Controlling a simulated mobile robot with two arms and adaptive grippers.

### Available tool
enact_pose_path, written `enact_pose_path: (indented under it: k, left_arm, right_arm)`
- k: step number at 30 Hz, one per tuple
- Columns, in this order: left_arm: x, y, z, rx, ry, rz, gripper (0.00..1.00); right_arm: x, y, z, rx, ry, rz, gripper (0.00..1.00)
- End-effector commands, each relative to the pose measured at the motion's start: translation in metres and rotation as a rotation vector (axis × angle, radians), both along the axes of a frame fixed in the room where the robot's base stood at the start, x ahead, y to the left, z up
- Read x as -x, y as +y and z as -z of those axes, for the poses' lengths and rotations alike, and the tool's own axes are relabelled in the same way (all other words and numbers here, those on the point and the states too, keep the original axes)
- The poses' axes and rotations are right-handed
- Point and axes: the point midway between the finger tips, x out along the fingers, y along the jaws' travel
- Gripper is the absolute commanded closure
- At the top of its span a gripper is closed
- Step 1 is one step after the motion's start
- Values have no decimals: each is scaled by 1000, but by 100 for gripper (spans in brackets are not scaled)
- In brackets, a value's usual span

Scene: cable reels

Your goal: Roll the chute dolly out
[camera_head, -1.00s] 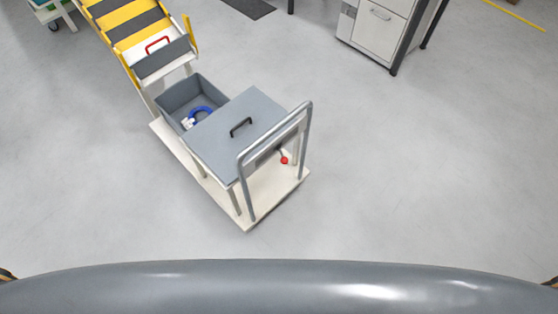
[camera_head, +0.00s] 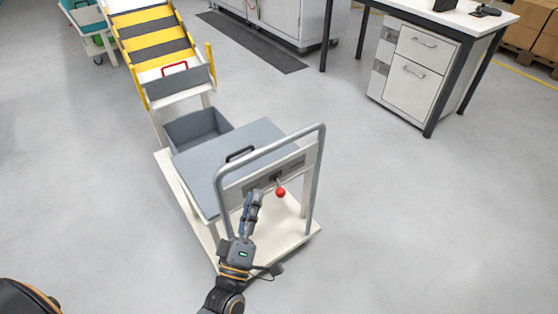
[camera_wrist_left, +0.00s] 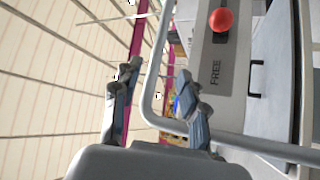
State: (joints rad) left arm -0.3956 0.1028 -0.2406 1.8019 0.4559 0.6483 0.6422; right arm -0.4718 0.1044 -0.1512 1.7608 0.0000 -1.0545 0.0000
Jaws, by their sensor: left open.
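The chute dolly (camera_head: 190,205) is a cream platform cart on the floor. It carries a grey lidded top (camera_head: 225,175) with a black handle, and a grey bin (camera_head: 178,130) behind it. A grey tubular push handle (camera_head: 318,170) stands at its near end. A lever with a red knob (camera_head: 280,192) sits on the panel there; the knob also shows in the left wrist view (camera_wrist_left: 220,20), beside the word FREE. My left gripper (camera_head: 254,200) is open at the handle. In the left wrist view the tube passes between its fingers (camera_wrist_left: 158,100) in the picture; contact is unclear.
A yellow and grey striped chute (camera_head: 155,40) ends at the dolly's far end. A drawer cabinet (camera_head: 415,75) under a table stands at the right. A small cart (camera_head: 95,35) is at far left. The floor (camera_head: 430,230) to the right is clear.

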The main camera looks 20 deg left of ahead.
Motion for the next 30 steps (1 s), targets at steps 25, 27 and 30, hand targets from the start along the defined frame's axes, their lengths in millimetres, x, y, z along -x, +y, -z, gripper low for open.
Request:
enact_pose_path:
  k: [25,27,30]
  left_arm:
    - [-123,4,-54,-2,0,-1,57]
    - [-125,4,-55,-2,0,-1,57]
    - [-125,4,-55,-3,0,-1,57]
  right_arm:
    - [2,0,7,1,2,-1,60]
    - [2,0,7,1,2,-1,60]
    - [2,0,7,1,2,-1,60]
